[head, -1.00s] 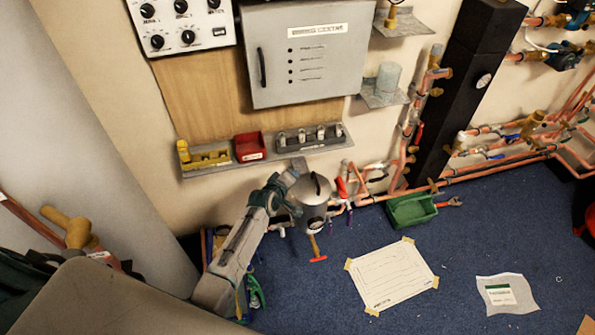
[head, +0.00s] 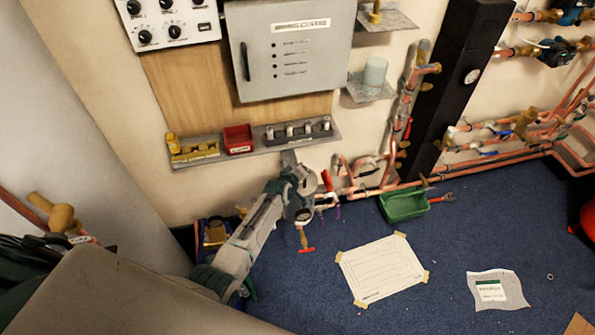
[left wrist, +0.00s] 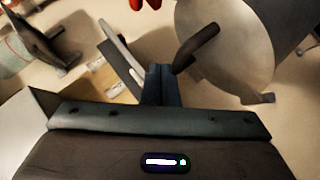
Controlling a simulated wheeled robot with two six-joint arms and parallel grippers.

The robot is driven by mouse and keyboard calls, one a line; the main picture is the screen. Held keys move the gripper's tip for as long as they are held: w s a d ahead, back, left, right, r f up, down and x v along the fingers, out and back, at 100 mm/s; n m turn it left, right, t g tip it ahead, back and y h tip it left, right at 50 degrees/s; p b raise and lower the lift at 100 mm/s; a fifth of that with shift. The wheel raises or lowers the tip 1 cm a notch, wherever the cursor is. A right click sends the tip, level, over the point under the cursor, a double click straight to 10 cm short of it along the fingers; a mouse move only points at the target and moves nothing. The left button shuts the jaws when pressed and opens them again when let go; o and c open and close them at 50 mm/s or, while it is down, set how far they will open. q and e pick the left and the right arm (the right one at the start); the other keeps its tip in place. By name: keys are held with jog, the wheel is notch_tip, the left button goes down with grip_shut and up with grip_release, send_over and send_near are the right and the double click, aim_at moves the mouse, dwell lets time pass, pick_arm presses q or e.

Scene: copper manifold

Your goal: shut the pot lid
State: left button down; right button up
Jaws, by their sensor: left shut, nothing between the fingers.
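The pot lid (left wrist: 235,50) is a large pale disc with a dark bar handle (left wrist: 196,48), at the upper right of the left wrist view. In the head view a grey part of the pot (head: 311,186) shows below the wall shelf, mostly hidden by my left arm. My left gripper (head: 299,181) is right at the pot. Its dark fingers show in the left wrist view (left wrist: 157,84), shut and empty, just left of the handle. I cannot tell whether they touch the lid, or how far the lid stands open. My right gripper is not in view.
A shelf (head: 205,158) with a red bin (head: 237,139) runs along the wall above the pot. Copper pipes (head: 375,190) and a green tray (head: 404,205) lie to the right. The blue floor (head: 445,245) is mostly clear, with a taped paper sheet (head: 382,268).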

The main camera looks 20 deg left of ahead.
pick_arm(q)
jog(key=shift+w+f, duration=0.1)
jog(key=shift+f, duration=0.1)
jog(key=shift+d, duration=0.1)
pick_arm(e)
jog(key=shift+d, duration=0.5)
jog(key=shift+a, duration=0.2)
